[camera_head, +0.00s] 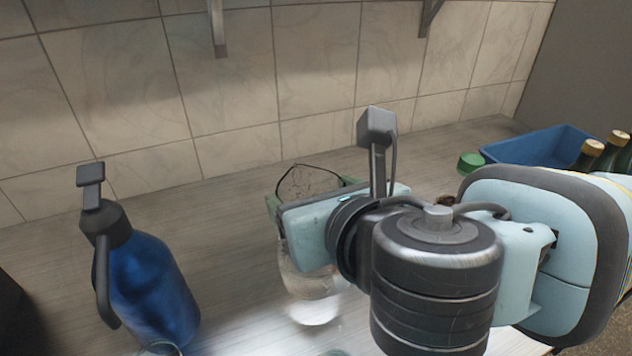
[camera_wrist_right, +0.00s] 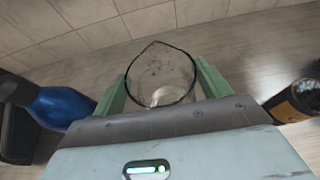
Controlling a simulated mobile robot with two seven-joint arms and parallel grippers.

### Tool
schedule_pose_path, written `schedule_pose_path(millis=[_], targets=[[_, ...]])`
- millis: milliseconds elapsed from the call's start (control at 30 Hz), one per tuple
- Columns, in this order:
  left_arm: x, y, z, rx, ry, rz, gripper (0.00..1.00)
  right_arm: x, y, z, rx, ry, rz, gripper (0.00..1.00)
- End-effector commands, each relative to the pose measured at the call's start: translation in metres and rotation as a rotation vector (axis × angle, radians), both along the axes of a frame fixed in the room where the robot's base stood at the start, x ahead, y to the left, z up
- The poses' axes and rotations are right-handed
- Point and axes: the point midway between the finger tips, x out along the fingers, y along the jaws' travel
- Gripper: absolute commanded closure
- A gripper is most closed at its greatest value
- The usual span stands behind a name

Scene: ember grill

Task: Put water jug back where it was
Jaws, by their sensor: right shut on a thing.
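The water jug (camera_head: 306,278) is clear glass with a thin dark rim and a pouring lip. My right gripper (camera_head: 308,200) is shut on it near the rim, and the gripper and wrist hide much of the jug in the head view. In the right wrist view, the jug (camera_wrist_right: 160,72) stands between the two green fingers of the right gripper (camera_wrist_right: 162,88). I look down into its open mouth. A bright patch shows below the jug in the head view; I cannot tell if its base touches the counter. My left gripper is not in view.
A blue bottle (camera_head: 150,285) with a dark pump head stands at left on the grey counter (camera_head: 225,225). A blue bin (camera_head: 540,146), a green-capped thing (camera_head: 470,161) and dark bottles (camera_head: 588,155) are at right. Part of a glass rim (camera_head: 160,348) shows at the bottom edge. A tiled wall is behind.

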Motion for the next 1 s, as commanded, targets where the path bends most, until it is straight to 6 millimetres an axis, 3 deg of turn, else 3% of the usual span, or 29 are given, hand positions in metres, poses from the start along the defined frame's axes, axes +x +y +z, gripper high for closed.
schedule_pose_path(millis=[167, 500, 900, 933, 1000], targets=[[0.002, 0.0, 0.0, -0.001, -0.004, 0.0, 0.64, 0.0, 0.0, 0.0, 0.005, -0.008, -0.001, 0.95], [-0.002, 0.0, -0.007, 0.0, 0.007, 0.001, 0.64, 0.0, 0.0, -0.034, 0.005, -0.007, 0.0, 0.95], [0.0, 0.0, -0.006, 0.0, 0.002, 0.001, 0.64, 0.0, 0.0, -0.036, 0.005, -0.009, 0.0, 0.95], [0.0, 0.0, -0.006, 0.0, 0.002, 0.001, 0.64, 0.0, 0.0, -0.039, 0.0, -0.001, -0.001, 0.2], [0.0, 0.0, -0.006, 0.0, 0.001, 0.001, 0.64, 0.0, 0.0, -0.039, 0.0, -0.001, -0.001, 0.11]])
